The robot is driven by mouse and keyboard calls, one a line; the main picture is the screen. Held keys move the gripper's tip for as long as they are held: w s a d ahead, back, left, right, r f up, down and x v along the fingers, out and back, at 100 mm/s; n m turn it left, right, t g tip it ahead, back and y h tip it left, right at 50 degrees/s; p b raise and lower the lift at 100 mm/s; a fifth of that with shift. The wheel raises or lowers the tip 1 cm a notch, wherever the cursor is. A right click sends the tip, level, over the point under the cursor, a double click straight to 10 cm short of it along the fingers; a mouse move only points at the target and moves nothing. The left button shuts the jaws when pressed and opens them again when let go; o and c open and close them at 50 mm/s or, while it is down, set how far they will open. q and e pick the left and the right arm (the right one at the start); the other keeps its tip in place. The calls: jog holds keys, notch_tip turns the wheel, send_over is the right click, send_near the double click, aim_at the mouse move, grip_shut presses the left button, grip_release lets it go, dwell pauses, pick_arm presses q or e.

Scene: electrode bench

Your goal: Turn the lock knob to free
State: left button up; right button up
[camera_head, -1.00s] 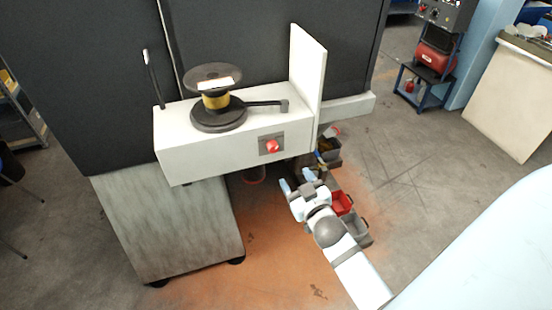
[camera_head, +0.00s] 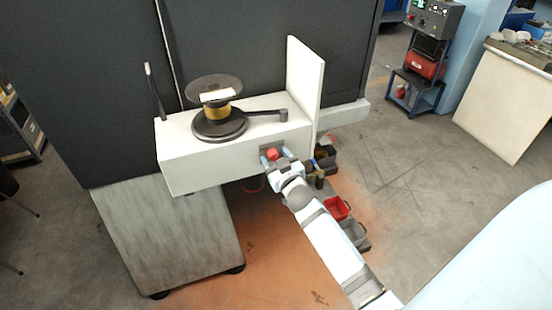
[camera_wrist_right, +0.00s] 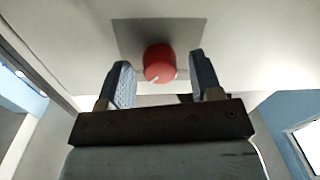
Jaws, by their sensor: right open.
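The red lock knob (camera_head: 272,154) sits on a grey plate (camera_head: 264,150) on the front face of the white bench box (camera_head: 215,165). My right gripper (camera_head: 276,157) is open at the knob. In the wrist view its two blue-padded fingers (camera_wrist_right: 160,78) stand one on each side of the knob, with a gap on both sides. My left gripper is not in view.
A black turntable with a yellow spool (camera_head: 216,108) and a dark lever (camera_head: 262,113) stand on the box top. A white upright panel (camera_head: 306,90) rises at its right end. Red and grey bins (camera_head: 337,209) lie on the floor beside my right arm.

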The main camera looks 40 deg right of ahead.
jog(key=c, duration=0.9)
